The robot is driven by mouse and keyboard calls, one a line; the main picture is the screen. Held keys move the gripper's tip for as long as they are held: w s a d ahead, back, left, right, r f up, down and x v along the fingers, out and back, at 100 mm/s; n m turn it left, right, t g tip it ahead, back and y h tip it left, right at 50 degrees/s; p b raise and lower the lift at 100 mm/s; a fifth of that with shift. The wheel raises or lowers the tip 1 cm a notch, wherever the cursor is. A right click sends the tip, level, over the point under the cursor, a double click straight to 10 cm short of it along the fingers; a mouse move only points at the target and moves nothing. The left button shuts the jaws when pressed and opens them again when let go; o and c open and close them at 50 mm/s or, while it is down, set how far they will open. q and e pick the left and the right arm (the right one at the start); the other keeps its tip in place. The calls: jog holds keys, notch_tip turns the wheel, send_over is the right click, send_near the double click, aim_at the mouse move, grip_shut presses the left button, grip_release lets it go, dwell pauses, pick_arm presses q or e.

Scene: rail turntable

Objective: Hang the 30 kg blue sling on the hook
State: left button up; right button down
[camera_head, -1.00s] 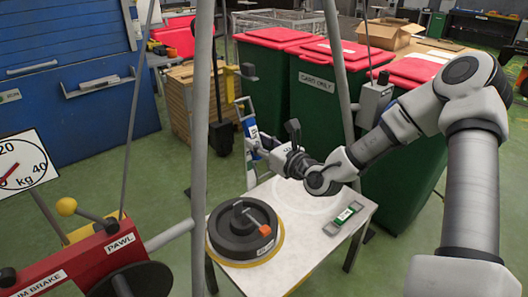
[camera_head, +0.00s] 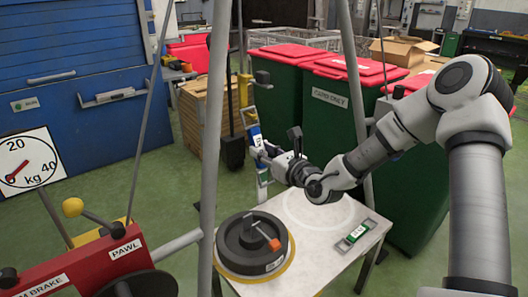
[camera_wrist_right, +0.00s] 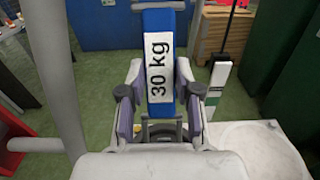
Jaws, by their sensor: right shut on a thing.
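The blue sling (camera_wrist_right: 162,25) runs upright through the middle of the right wrist view, with a white "30 kg" label facing the camera. My right gripper (camera_wrist_right: 161,95) has a finger on each side of it and is shut on it. In the head view the sling (camera_head: 254,131) is a narrow blue and white strip at the end of my right gripper (camera_head: 262,152), above and behind the white table's far left corner. I cannot make out the hook clearly in either view. My left gripper is not in view.
A dark round weight (camera_head: 238,262) and a small green-and-white item (camera_head: 357,233) lie on the white table (camera_head: 318,262). Grey frame legs (camera_head: 212,130) stand close left of my right gripper. A red winch box (camera_head: 85,262) is front left; green bins (camera_head: 335,125) stand behind.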

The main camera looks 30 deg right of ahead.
jog(key=c, duration=0.7)
grip_release()
jog(key=shift+s+d+r, duration=0.1)
jog(key=shift+s+d, duration=0.05)
jog(key=shift+s, duration=1.75)
jog(key=shift+s+d+r, duration=0.1)
jog(key=shift+s+d, duration=0.05)
jog(key=shift+s, duration=1.75)
jog(key=shift+f, duration=0.1)
